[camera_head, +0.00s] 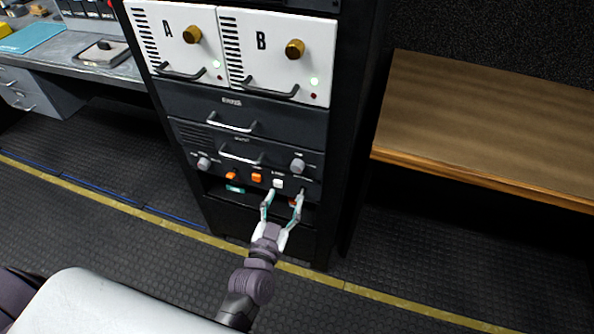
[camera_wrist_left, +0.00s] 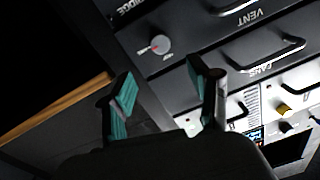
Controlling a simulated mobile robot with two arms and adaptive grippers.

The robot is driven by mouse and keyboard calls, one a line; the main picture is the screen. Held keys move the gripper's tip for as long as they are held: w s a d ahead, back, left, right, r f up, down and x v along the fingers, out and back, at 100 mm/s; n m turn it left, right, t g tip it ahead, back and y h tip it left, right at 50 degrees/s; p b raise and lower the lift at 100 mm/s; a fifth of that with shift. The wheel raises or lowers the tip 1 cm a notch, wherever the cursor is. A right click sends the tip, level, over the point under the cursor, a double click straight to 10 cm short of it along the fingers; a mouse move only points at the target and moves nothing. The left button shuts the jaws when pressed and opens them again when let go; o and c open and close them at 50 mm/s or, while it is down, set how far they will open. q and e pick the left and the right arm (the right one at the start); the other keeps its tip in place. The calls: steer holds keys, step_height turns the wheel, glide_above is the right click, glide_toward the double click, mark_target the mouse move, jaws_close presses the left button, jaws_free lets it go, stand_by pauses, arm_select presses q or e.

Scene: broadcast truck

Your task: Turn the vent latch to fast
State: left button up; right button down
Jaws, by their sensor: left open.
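The VENT drawer (camera_head: 213,143) is a dark panel with a bar handle, low in the equipment rack; its label shows upside down in the left wrist view (camera_wrist_left: 205,29). No other part marked as a vent latch can be made out. My left gripper (camera_head: 283,196) is open and empty, its fingertips in front of the lower panel, below the knob and apart from it. My right gripper is out of view.
Another grey knob (camera_head: 204,163), an orange knob (camera_head: 231,175), an orange button (camera_head: 257,178) and a white switch (camera_head: 278,183) line the low panel. White modules A (camera_head: 172,60) and B (camera_head: 262,75) are above. A wooden bench (camera_head: 470,110) stands right of the rack.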

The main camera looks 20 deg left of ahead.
mark_target(296, 170)
arm_select(q)
steer(key=w, duration=1)
steer(key=shift+a, duration=0.15)
steer(key=shift+w+f, duration=0.1)
steer(key=shift+w, duration=0.4)
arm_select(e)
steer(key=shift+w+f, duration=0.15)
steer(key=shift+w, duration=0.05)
arm_select(q)
steer(key=c, duration=1.2)
steer(key=shift+o, duration=0.2)
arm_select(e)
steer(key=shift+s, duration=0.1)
